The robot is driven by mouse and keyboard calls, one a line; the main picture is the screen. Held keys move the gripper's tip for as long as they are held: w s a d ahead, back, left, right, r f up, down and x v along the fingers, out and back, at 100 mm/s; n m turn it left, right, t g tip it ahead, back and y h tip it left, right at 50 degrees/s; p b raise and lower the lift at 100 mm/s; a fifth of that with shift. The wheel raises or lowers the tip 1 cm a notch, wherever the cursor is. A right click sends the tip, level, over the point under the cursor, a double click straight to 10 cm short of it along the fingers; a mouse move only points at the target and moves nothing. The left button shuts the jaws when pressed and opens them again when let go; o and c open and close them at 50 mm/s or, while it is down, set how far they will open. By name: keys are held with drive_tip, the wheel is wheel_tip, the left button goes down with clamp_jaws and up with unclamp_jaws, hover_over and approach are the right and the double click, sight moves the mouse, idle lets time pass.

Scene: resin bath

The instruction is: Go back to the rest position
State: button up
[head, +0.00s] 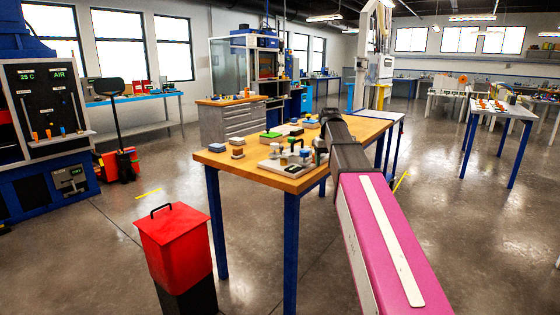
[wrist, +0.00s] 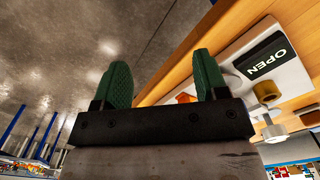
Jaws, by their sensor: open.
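My gripper (wrist: 160,80) shows in the wrist view with its two green fingertips spread apart and nothing between them. In the wrist view, a white device with a black label reading OPEN (wrist: 264,56) lies close to the right of the fingers, apart from them. In the head view my arm reaches over the right side of the wooden workbench (head: 222,162). My gripper cannot be made out in the head view.
Small blocks and a white fixture (head: 287,168) stand on the bench. A red bin with a black handle (head: 175,240) stands on the floor in front of it. A grey drawer cabinet (head: 228,122) is behind. The floor at left centre is clear.

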drive_tip(key=s+f, duration=0.8)
drive_tip(key=f, duration=0.4)
drive_tip(key=s+f, duration=0.7)
drive_tip(key=f, duration=0.5)
drive_tip(key=s+f+m, duration=0.1)
drive_tip(key=s+f, duration=0.7)
drive_tip(key=f, duration=0.4)
drive_tip(key=shift+s+d, duration=0.25)
drive_tip(key=shift+s, duration=0.05)
